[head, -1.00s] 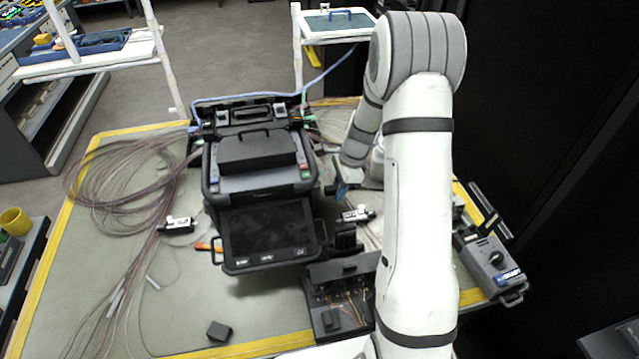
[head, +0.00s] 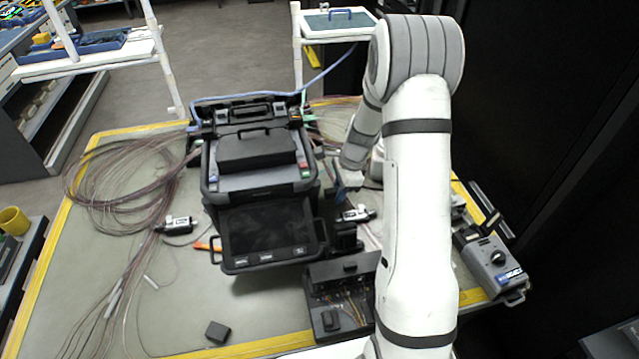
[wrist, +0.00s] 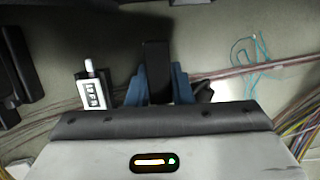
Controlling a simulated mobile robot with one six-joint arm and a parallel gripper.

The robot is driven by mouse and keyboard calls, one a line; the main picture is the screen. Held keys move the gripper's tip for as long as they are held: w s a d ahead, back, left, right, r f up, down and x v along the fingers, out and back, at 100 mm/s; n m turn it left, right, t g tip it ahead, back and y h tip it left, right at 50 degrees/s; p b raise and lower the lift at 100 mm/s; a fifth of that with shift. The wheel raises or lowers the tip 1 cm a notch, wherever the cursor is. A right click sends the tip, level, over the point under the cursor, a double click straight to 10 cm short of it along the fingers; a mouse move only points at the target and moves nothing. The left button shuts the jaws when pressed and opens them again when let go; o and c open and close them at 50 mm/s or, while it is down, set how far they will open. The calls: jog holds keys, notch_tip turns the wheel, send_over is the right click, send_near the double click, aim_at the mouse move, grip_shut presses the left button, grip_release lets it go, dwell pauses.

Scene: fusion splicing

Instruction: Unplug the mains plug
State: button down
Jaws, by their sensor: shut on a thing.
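In the wrist view, my gripper (wrist: 158,88) has blue fingers closed on the two sides of a black block, the mains plug (wrist: 157,60) as far as I can tell. Its far end points up in the picture, and its near end is hidden behind my gripper's housing. I cannot see a socket or whether the plug is seated in one. In the head view, my gripper (head: 341,188) is small and partly hidden, low beside the right side of the black fusion splicer (head: 255,185). The plug cannot be made out there.
A small white-labelled device (wrist: 93,90) lies just left of the fingers. Thin fibres run across the mat beside it. A black tray (head: 335,312) stands in front of the splicer, and a grey box with a knob (head: 492,262) is at the right edge. Coiled fibres (head: 120,185) lie left.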

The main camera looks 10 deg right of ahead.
jog(key=shift+f, duration=0.15)
jog(key=c, duration=1.2)
grip_release()
jog(key=v, duration=0.8)
jog(key=shift+f, duration=0.1)
jog(key=s+a+r+n+t+h, duration=0.1)
jog(key=s+a+r+n, duration=0.4)
jog(key=s+r+n, duration=0.55)
jog(key=s+r+n+h, duration=0.1)
jog(key=s+r+n, duration=0.1)
jog(key=s, duration=0.5)
jog(key=s+a+r+n+t, duration=0.1)
jog(key=s+r+n, duration=0.1)
jog(key=s+n, duration=0.3)
jog(key=s, duration=0.2)
jog(key=shift+s+r+t+h, duration=0.25)
jog(key=shift+s+t+h, duration=0.05)
jog(key=shift+s+h, duration=0.1)
